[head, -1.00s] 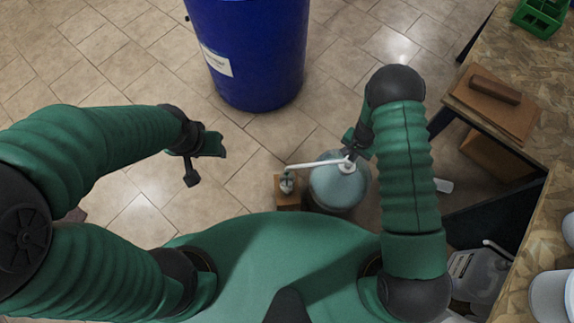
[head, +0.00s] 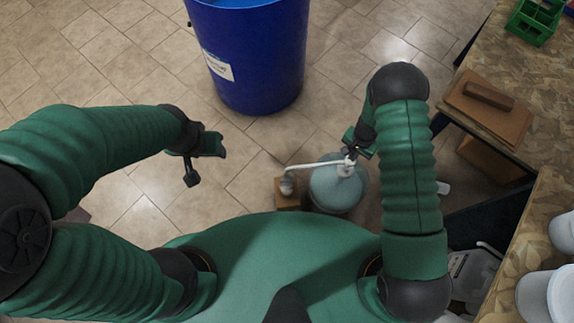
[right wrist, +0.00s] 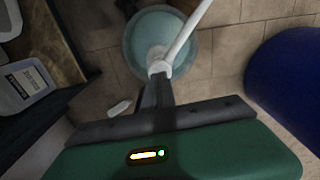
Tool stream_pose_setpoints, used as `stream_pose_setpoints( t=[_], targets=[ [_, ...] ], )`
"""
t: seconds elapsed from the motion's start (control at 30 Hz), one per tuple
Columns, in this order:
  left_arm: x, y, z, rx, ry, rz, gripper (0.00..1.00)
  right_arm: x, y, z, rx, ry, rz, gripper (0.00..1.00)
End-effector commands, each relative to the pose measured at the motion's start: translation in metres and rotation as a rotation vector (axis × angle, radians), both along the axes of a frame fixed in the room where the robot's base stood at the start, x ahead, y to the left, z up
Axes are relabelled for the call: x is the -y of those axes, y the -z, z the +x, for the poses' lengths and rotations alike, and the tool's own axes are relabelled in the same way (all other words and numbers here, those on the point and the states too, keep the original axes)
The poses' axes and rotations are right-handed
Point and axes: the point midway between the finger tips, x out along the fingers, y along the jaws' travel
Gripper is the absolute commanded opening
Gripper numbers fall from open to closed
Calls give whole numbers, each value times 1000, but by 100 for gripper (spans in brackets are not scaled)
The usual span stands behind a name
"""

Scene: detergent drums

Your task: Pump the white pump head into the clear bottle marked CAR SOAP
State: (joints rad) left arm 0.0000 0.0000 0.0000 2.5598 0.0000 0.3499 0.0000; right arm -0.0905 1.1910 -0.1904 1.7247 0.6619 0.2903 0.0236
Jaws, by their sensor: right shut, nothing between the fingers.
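The white pump head (head: 345,169) sits on top of a pale blue-green drum (head: 338,192). Its long white spout points left, over the small clear bottle (head: 287,186) on a wooden block. The bottle's marking cannot be read. My right gripper (head: 351,154) is shut and empty at the pump head. In the right wrist view its fingers (right wrist: 157,88) reach close to the pump head (right wrist: 159,66); whether they touch it is hard to tell. My left gripper (head: 202,158) hangs empty over the floor, left of the bottle; its jaw opening is unclear.
A large blue drum (head: 250,60) stands beyond on the tiled floor. A labelled jug (right wrist: 28,82) stands beside the table.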

Motion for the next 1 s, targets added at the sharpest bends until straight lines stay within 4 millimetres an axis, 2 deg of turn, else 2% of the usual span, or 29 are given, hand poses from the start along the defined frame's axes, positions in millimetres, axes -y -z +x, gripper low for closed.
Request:
stream_pose_setpoints(
  t=[0.47, 1.0],
  targets=[
    [0, 3, 0, 0, 0, 0, 51, 0, 3, 0, 0, 1, 0, 0],
    [0, 29, 0, 0, 0, 0, 51, 0, 36, 0, 1, 2, -1, 0]
  ],
)
